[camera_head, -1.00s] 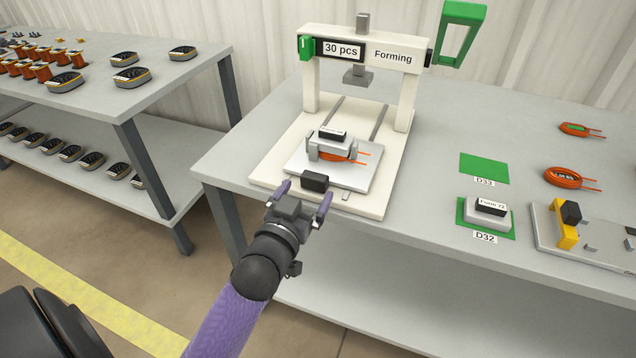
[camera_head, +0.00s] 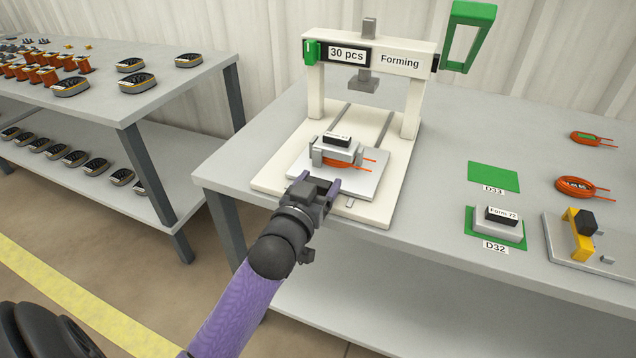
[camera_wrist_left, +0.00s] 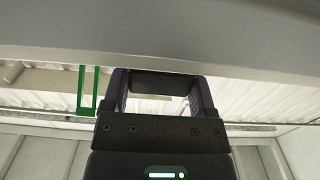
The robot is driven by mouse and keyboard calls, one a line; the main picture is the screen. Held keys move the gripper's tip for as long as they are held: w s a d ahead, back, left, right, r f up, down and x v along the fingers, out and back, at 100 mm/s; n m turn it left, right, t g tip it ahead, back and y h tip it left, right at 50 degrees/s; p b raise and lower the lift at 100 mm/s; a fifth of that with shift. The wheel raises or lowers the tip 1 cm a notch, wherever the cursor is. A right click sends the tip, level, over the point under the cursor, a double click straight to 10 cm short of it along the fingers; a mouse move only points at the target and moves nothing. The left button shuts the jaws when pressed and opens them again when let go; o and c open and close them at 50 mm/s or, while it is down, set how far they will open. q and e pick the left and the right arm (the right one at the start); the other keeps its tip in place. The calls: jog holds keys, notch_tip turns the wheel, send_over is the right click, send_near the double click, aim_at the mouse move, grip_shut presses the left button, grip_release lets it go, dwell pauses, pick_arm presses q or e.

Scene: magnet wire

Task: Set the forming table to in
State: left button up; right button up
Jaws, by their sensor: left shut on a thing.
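The forming press (camera_head: 412,118) is a white frame on a white base, with a grey press head (camera_head: 363,82) raised above. Its grey sliding forming table (camera_head: 364,187) sits on two rails at the front part of the base, forward of the head. On it is a grey form (camera_head: 318,157) with a black-topped label block and an orange wire coil (camera_head: 345,163). My left gripper (camera_head: 318,181) is at the table's front edge, shut on its black knob, which the gripper hides in the head view. In the left wrist view a dark block (camera_wrist_left: 165,84) lies between the fingers.
A green lever (camera_head: 468,38) stands up at the press's right. To the right are a green pad D33 (camera_head: 493,177), Form 72 (camera_head: 498,224) on pad D32, orange coils (camera_head: 575,187) and a fixture with a yellow clamp (camera_head: 577,232). Another table (camera_head: 150,105) is at left.

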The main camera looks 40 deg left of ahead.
aim_at(332, 163)
pick_arm(q)
grip_shut()
jog(key=shift+b+x, duration=0.35)
jog(key=shift+x, duration=1.85)
jog(key=o, duration=1.2)
grip_release()
jog(key=shift+d, duration=0.1)
jog(key=shift+c, duration=0.2)
jog(key=shift+s, duration=0.3)
jog(key=p+v, duration=0.4)
jog(key=v, duration=0.5)
jog(key=shift+s+p, duration=0.15)
jog(key=shift+p, duration=0.2)
